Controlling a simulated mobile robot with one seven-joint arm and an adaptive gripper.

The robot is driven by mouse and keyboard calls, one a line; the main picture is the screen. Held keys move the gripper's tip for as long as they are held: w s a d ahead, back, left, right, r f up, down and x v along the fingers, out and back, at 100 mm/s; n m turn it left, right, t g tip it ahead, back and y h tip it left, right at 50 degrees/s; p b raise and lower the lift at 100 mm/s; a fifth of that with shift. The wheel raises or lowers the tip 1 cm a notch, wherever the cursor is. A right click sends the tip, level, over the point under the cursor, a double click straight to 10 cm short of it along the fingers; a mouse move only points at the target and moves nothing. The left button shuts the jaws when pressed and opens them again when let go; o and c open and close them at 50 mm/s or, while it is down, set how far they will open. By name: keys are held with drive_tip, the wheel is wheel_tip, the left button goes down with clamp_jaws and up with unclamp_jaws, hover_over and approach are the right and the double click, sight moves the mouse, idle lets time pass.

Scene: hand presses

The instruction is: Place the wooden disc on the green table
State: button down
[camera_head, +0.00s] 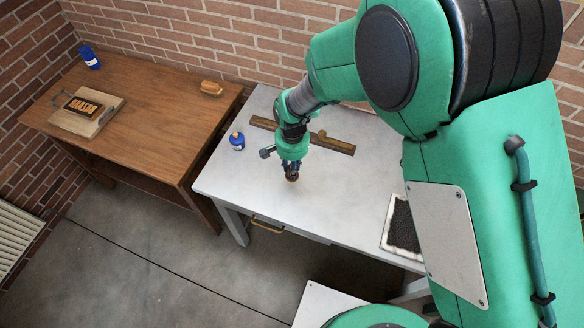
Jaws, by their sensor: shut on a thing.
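My gripper (291,171) is over the pale grey table (340,190), pointing down. It is shut on a small brown round piece, the wooden disc (292,178), of which only the lower part shows between the fingertips. The disc is close to the tabletop; I cannot tell whether it touches. No table with a green top shows; the two tables in view are the grey one and a brown wooden one (150,85) to its left.
On the grey table are a blue bottle (237,142), a long wooden bar (335,145) and a black pad in a white frame (402,228). The brown table holds another blue bottle (90,58), a brush (211,88) and a board with a lettered block (85,115).

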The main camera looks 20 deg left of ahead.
drive_tip(key=shift+r, duration=0.1)
idle(0.5)
wheel_tip(320, 180, up, 5)
drive_tip(key=shift+w+r, duration=0.1)
drive_tip(key=w+d+m, duration=0.4)
drive_tip(key=w+d, duration=1)
drive_tip(key=w+d+m, duration=0.1)
drive_tip(key=w+d, duration=0.3)
drive_tip(key=d, duration=0.5)
drive_tip(key=w+d+m, duration=0.2)
drive_tip(key=w+d, duration=0.1)
drive_tip(key=d, duration=0.6)
drive_tip(key=w+d+m, duration=0.1)
drive_tip(key=w+d, duration=0.3)
drive_tip(key=d, duration=0.5)
drive_tip(key=s+d+m, duration=0.3)
drive_tip(key=d, duration=1.3)
drive_tip(key=s+d+m, duration=0.2)
drive_tip(key=s+d, duration=0.1)
drive_tip(key=d, duration=1.2)
drive_tip(key=s+d+m, duration=0.3)
drive_tip(key=d, duration=1.3)
wheel_tip(320, 180, down, 11)
drive_tip(key=shift+p, duration=0.3)
